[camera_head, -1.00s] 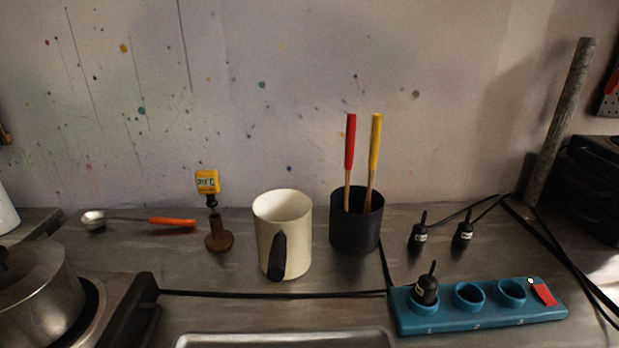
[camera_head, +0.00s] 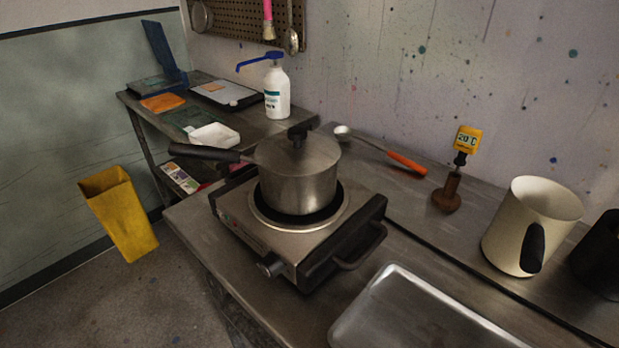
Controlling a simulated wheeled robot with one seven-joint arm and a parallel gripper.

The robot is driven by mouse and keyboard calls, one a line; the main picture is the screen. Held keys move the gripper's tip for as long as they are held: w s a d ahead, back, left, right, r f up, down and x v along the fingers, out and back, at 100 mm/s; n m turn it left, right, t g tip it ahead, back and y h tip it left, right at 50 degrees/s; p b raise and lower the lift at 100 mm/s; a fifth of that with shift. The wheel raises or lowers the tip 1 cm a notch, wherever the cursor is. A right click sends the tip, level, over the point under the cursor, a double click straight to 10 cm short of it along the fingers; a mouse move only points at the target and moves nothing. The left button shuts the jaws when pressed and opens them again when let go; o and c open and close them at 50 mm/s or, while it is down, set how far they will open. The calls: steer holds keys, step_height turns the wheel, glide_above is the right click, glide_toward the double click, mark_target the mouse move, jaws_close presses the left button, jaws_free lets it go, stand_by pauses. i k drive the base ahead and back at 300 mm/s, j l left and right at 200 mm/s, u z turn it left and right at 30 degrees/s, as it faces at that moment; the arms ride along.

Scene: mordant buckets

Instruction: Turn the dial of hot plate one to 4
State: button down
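A hot plate (camera_head: 228,212) stands on the left part of the steel bench, its front facing lower left. A round dial (camera_head: 271,266) sits near the right end of that front. Its marks and setting are too small to read. A steel pot (camera_head: 297,188) with a lid and a long black handle stands on the round burner. The handle points left over the bench edge. No number naming the hot plate is legible. My gripper is in no view.
A metal tray (camera_head: 420,312) lies right of the hot plate. A yellow bin (camera_head: 120,215) is on the floor left. Open floor lies in front.

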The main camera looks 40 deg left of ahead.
mark_target(271, 266)
steer(key=u, duration=1.15)
